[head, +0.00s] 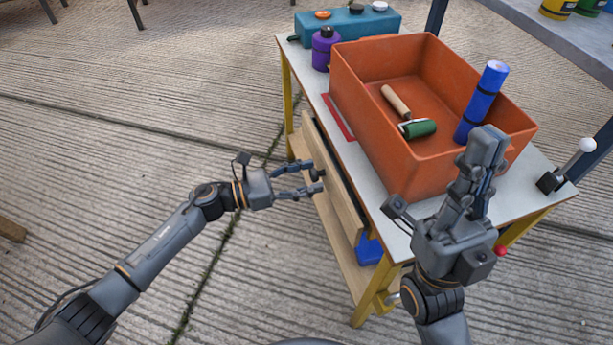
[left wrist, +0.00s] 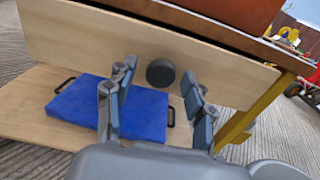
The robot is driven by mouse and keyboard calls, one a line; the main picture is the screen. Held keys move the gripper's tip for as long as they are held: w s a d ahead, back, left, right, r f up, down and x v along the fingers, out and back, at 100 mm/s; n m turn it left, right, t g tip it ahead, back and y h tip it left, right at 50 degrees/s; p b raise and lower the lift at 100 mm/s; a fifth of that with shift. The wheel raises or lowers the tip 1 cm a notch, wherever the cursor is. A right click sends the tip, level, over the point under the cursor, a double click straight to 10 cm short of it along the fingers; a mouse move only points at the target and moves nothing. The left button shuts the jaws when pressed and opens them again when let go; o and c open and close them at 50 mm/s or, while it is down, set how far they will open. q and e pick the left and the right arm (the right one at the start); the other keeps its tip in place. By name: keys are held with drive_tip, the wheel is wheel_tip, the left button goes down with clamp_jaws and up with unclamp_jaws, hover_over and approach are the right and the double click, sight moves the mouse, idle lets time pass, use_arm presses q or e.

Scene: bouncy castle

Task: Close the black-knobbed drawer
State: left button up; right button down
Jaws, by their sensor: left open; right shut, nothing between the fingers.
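The drawer has a pale wooden front (head: 348,208) and stands out a little from under the tabletop's left edge in the head view. Its round black knob (left wrist: 160,73) shows in the left wrist view, in the middle of the drawer front (left wrist: 85,38). My left gripper (head: 318,181) is open at the drawer front, with its fingers on either side of the knob in the left wrist view (left wrist: 159,78). I cannot tell if they touch it. My right gripper (head: 486,143) is shut and empty, raised in front of the orange bin.
A purple bottle (head: 322,52) stands behind.

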use_arm(q)
clamp_jaws()
drive_tip(key=shift+b+x, duration=0.65)
drive_tip(key=shift+x, duration=0.8)
drive_tip(key=shift+w+d, duration=0.1)
drive_tip(key=shift+d, duration=0.15)
drive_tip(key=shift+a, duration=0.1)
drive_tip(key=shift+c, duration=1.7)
unclamp_jaws()
drive_tip(key=o, duration=0.3)
drive_tip(key=shift+d, duration=0.2)
drive_tip(key=shift+o, duration=0.2)
drive_tip(key=shift+a, duration=0.1)
